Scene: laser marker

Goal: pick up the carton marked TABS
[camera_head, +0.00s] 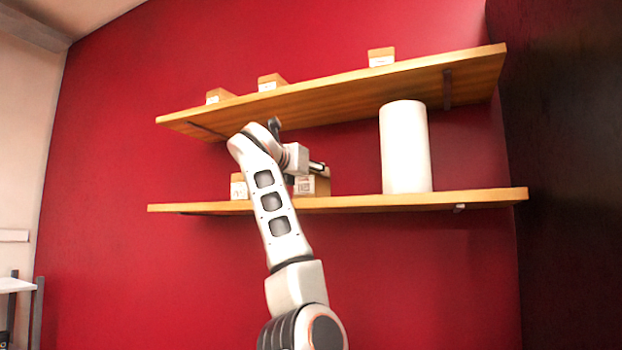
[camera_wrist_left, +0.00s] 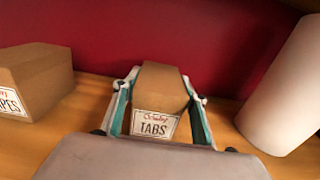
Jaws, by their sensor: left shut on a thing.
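The carton marked TABS (camera_wrist_left: 155,124) is a small brown box with a white label, seen in the left wrist view on the wooden shelf. My left gripper (camera_wrist_left: 160,108) has a finger on each side of the carton and is shut on it. In the head view my left gripper (camera_head: 314,168) reaches in over the lower shelf (camera_head: 400,201), in front of a carton (camera_head: 322,186), and partly hides the things there. I cannot tell whether the TABS carton is lifted off the shelf. My right gripper is not in view.
A carton with a label ending in "APES" (camera_wrist_left: 32,80) stands left of the held one. A white cylinder (camera_head: 405,148) stands to the right, also in the wrist view (camera_wrist_left: 285,95). The upper shelf (camera_head: 340,92) overhangs and holds three small cartons (camera_head: 381,57).

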